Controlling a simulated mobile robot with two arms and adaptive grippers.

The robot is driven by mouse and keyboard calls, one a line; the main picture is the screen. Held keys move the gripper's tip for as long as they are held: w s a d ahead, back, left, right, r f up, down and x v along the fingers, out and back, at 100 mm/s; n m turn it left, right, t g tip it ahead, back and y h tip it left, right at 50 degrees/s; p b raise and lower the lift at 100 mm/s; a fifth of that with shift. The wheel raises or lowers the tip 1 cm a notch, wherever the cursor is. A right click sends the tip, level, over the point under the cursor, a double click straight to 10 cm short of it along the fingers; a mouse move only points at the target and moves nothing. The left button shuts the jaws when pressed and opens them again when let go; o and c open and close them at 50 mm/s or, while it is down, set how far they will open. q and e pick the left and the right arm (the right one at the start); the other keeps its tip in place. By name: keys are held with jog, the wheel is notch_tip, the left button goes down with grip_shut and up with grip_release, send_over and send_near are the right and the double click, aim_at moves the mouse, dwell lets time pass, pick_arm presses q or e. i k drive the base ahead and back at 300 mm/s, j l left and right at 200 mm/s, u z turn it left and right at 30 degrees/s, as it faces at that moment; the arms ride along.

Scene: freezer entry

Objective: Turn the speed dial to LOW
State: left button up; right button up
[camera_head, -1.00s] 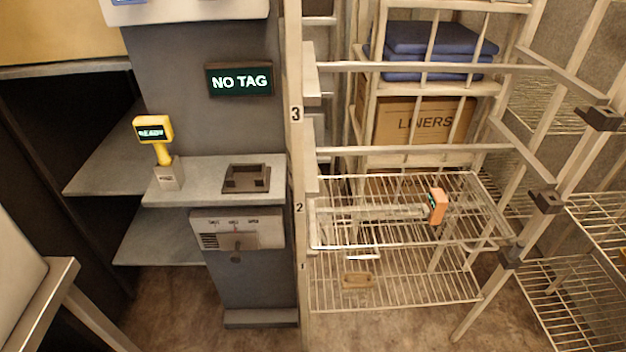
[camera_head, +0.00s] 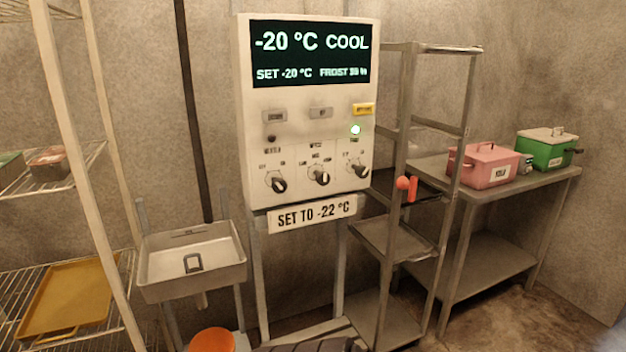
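A white control panel (camera_head: 309,150) stands in the middle of the head view. Its dark screen (camera_head: 310,54) reads -20 °C COOL, SET -20 °C and a frost figure. Three dark dials sit in a row low on the panel: a left dial (camera_head: 276,181), a middle dial (camera_head: 319,173) and a right dial (camera_head: 357,166). Their labels are too small to read surely, so I cannot tell which is the speed dial. A lit white-green lamp (camera_head: 355,130) is above the right dial. Neither gripper shows in the head view.
A sign (camera_head: 313,213) below the panel reads SET TO -22 °C. A sink (camera_head: 191,261) is at left, with an orange round thing (camera_head: 212,340) below. A grey rack (camera_head: 397,240) stands close at right, then a table with pink (camera_head: 486,166) and green (camera_head: 546,148) boxes.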

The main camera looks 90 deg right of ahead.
aim_at(323, 178)
jog(key=z, duration=2.45)
